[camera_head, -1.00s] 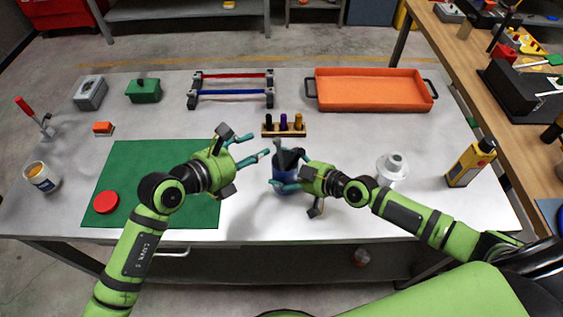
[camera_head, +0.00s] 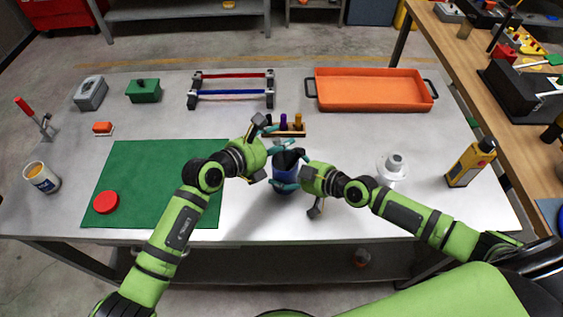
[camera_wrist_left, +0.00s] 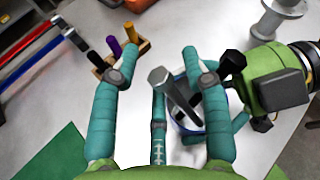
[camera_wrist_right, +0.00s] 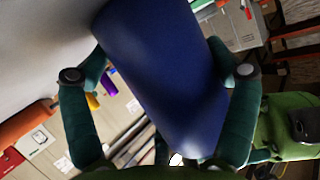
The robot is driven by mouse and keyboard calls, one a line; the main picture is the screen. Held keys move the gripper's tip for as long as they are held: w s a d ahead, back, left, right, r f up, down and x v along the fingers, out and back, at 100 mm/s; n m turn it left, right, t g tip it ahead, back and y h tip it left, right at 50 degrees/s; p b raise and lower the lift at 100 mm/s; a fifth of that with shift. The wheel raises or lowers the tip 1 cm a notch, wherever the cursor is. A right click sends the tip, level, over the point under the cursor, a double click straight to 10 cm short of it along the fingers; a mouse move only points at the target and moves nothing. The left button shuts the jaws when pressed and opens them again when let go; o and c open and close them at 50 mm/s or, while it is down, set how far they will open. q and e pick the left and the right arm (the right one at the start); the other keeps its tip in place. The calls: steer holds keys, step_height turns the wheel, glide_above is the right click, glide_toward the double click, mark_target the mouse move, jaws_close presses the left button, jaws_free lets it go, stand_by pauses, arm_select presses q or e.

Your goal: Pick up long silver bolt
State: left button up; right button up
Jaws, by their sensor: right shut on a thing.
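A blue cup (camera_head: 285,181) stands near the middle of the table. It fills much of the right wrist view (camera_wrist_right: 165,70). My right gripper (camera_head: 284,172) is shut on its sides. In the left wrist view, a long silver bolt (camera_wrist_left: 182,97) leans out of the cup, its hex head raised. A black bolt (camera_wrist_left: 233,64) leans out to the right. My left gripper (camera_wrist_left: 156,60) is open above the cup. The silver bolt's head is between its fingers in that view; I cannot tell whether they touch it. The left hand partly hides the bolts in the head view.
A small wooden rack (camera_head: 298,131) with black, purple and yellow pegs stands just behind the cup. A green mat (camera_head: 130,180) with a red disc lies left. An orange tray (camera_head: 370,90) is at the back right. A white spool (camera_head: 393,168) stands right of my right gripper.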

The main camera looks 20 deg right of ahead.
arm_select(q)
jaws_close()
step_height(320, 180, up, 10)
steer(key=shift+s+d+r, duration=0.1)
arm_select(e)
steer(key=o, duration=0.9)
steer(key=shift+o, duration=0.2)
